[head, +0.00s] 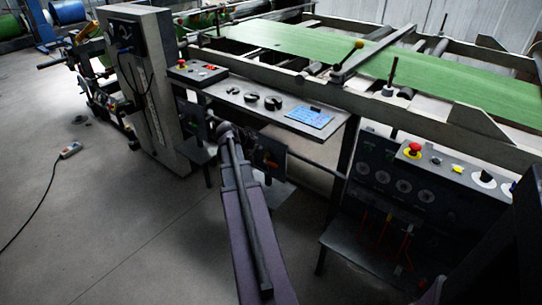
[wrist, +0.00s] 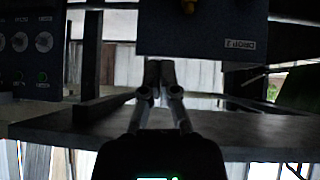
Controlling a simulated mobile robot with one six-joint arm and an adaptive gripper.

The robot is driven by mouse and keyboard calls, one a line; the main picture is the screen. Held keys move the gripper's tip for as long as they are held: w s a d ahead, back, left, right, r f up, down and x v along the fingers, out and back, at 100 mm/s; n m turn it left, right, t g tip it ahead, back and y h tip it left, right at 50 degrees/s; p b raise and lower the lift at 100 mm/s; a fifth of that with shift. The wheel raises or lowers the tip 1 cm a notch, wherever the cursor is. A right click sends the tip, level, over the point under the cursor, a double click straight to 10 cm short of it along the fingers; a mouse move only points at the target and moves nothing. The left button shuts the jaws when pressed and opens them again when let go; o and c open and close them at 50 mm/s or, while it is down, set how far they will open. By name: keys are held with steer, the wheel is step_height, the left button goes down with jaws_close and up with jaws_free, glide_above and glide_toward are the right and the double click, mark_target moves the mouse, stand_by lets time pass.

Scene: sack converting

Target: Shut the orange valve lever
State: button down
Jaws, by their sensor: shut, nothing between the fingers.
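My gripper (wrist: 159,68) shows in the wrist view with its two fingers together and nothing between them. Its tips are in front of the lower part of a blue-grey box (wrist: 225,38) with a label that reads upside down. A small orange-brown piece (wrist: 190,7), cut off by the top edge, is on this box; it may be part of the orange lever. A gap shows between it and the fingertips in the picture. In the head view a small reddish-orange spot (head: 271,164) shows on a dark box right of my arm. My fingers are not distinct there. The lever's angle cannot be told.
A narrow shelf (head: 232,88) with black parts and a blue sheet (head: 310,117) is above the dark box. A control panel (head: 400,185) with a red button stands to the right, and a grey column (head: 150,90) to the left. Open floor (head: 90,200) lies at left.

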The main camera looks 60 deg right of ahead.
stand_by(0.5)
steer(key=b, duration=0.8)
glide_above(275, 164)
steer(key=w, duration=0.2)
step_height(275, 164, down, 8)
steer(key=r, duration=0.1)
steer(key=shift+s+a+f+b, duration=0.15)
steer(key=shift+a+f+b, duration=0.05)
steer(key=shift+f+b, duration=0.4)
steer(key=shift+s+a+f+b, duration=0.1)
steer(key=shift+a+f+b, duration=0.1)
steer(key=shift+f+b, duration=0.4)
steer(key=shift+s+a+f+b, duration=0.2)
steer(key=shift+f+b, duration=0.15)
steer(key=shift+f, duration=0.45)
steer(key=shift+s+f+b, duration=0.25)
steer(key=shift+f+b, duration=0.4)
steer(key=shift+b, duration=0.1)
steer(key=shift+a, duration=0.1)
steer(key=shift+r+p, duration=0.25)
steer(key=shift+p, duration=0.1)
